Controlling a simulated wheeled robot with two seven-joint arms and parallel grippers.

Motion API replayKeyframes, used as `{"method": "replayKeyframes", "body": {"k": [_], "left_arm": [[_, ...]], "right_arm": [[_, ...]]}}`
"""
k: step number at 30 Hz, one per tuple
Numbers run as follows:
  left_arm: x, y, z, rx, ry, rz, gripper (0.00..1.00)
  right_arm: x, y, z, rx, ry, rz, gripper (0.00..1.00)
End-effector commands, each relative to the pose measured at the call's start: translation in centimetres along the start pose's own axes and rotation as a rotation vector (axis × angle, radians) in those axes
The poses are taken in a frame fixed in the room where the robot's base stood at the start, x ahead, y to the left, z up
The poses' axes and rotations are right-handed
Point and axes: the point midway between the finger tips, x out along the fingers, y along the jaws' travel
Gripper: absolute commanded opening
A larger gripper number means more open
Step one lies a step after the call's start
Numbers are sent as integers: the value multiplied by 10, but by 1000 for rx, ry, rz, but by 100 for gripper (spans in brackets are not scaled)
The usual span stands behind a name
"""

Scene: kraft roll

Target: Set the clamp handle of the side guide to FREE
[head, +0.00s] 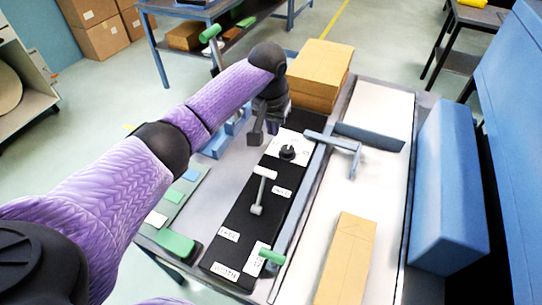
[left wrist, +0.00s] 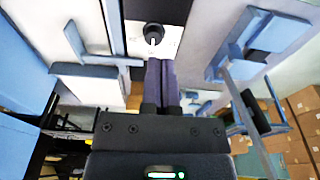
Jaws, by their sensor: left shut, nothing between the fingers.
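A dark knob (head: 288,153) sits on a white plate at the far end of a black panel (head: 238,215); it also shows in the left wrist view (left wrist: 154,33). A pale T-shaped lever (head: 262,188) stands on the panel among white labels, whose words are too small to read. A blue-grey angled bar (head: 333,140) reaches over the white bed. I cannot tell which part is the side guide's clamp handle. My left gripper (head: 264,131) is shut and empty, above the panel's far end, near the knob; its fingers (left wrist: 162,82) point toward the knob. My right gripper is not in view.
A green-topped handle (head: 271,257) stands at the panel's near end. A cardboard piece (head: 345,262) lies on the white bed (head: 385,200). Cardboard boxes (head: 318,75) stand behind the panel. A big blue block (head: 447,185) flanks the bed on the right.

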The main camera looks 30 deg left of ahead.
Motion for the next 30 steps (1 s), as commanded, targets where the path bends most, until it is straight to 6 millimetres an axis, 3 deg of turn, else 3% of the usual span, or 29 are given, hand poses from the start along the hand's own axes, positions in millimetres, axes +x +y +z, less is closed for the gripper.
{"method": "replayKeyframes", "body": {"k": [5, 17, 21, 30], "left_arm": [[17, 1, 1, 1, -2, 0, 0], [107, 0, 2, 1, -3, 0, 0], [90, 0, 20, 5, 2, -1, 0], [87, 0, 38, 3, 1, 0, 0]], "right_arm": [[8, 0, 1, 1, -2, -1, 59], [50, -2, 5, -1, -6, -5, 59], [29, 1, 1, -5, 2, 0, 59], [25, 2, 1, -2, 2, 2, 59]]}}
